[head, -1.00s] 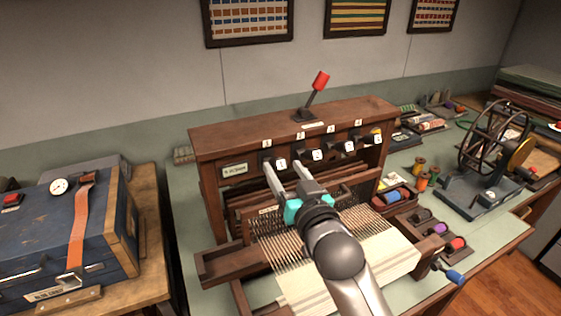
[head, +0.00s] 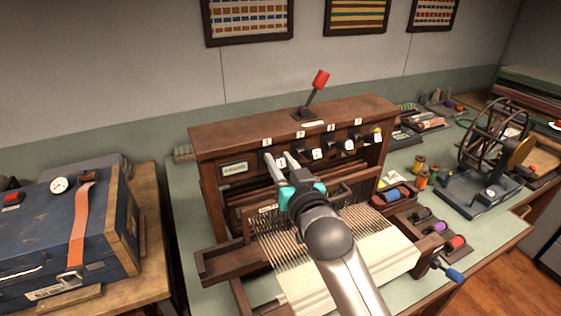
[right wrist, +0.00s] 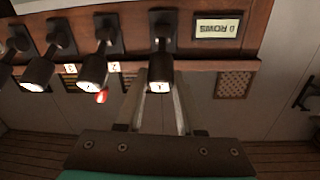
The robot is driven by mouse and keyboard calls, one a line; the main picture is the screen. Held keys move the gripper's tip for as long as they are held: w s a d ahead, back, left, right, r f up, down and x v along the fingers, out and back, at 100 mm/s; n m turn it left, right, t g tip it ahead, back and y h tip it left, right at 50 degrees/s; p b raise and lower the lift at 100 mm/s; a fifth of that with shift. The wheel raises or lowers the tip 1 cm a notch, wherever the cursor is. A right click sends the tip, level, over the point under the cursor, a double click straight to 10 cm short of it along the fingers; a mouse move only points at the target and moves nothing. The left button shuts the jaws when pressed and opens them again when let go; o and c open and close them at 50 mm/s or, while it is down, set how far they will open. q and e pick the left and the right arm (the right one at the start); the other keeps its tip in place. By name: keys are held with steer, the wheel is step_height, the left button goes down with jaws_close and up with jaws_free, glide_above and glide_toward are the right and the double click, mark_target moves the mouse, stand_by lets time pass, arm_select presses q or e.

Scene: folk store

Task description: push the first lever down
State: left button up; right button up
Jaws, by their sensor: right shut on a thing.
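The first lever (head: 281,162) is a dark handle with a white end marked 1. It sticks out from the front of the wooden loom (head: 225,140), below the label 1. My right gripper (head: 275,157) is shut on it. In the right wrist view the lever (right wrist: 160,70) shows between the two fingertips (right wrist: 160,82) of my right gripper. The other numbered levers stand in a row to its right in the head view, such as the second lever (head: 316,154). My left gripper is not in view.
A red-knobbed lever (head: 320,80) rises from the loom's top. Threads and woven cloth (head: 375,245) lie under my right arm. A blue case (head: 60,240) is at the left. Spools and a spinning wheel (head: 490,140) are at the right.

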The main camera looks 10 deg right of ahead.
jaws_close()
stand_by(0.9)
